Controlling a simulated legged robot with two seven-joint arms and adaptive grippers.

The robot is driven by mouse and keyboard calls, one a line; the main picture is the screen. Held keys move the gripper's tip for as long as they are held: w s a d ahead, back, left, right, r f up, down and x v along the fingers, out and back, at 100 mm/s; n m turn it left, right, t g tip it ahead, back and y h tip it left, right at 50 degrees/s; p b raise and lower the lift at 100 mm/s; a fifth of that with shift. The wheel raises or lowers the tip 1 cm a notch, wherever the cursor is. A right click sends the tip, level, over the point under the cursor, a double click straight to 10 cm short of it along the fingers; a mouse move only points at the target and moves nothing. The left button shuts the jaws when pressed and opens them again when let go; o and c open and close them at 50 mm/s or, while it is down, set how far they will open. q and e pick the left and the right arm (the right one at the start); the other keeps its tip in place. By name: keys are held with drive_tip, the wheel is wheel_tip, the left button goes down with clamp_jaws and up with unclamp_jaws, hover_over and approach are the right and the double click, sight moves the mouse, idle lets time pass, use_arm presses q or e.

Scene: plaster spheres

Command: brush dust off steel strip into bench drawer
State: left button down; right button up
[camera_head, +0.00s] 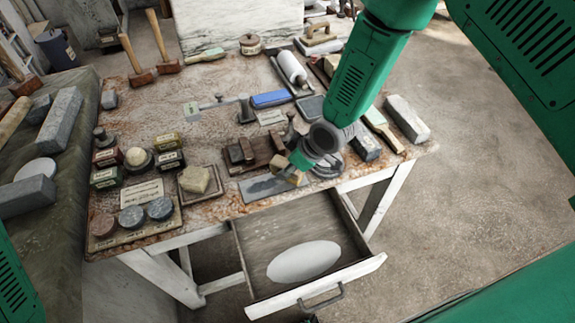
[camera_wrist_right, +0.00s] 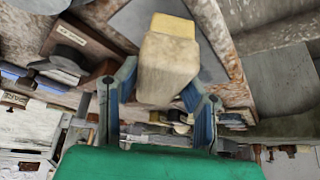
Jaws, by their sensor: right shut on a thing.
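The steel strip (camera_head: 254,190) lies flat at the front edge of the bench, a grey plate with a darker smear on it. My right gripper (camera_head: 299,166) is shut on a brush (camera_head: 285,177), a pale wooden block with a yellowish end, over the strip's right end. Whether the brush touches the strip I cannot tell. The right wrist view shows the brush (camera_wrist_right: 168,62) between the blue-grey fingers (camera_wrist_right: 160,92). The bench drawer (camera_head: 258,279) is pulled open below the strip. A white oval patch (camera_head: 303,261) lies in it. My left gripper is not in view.
A wooden block tray (camera_head: 262,150) stands just behind the strip. A stone in a small tray (camera_head: 199,182) is to its left. The floor right of the bench is clear.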

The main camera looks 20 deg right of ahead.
drive_tip(key=shift+f+b, duration=0.5)
drive_tip(key=shift+f, duration=0.15)
drive_tip(key=shift+s+d+r, duration=0.1)
drive_tip(key=shift+s+d+p, duration=0.25)
drive_tip(key=shift+s+p, duration=0.05)
drive_tip(key=shift+s+d, duration=0.4)
drive_tip(key=shift+s, duration=0.05)
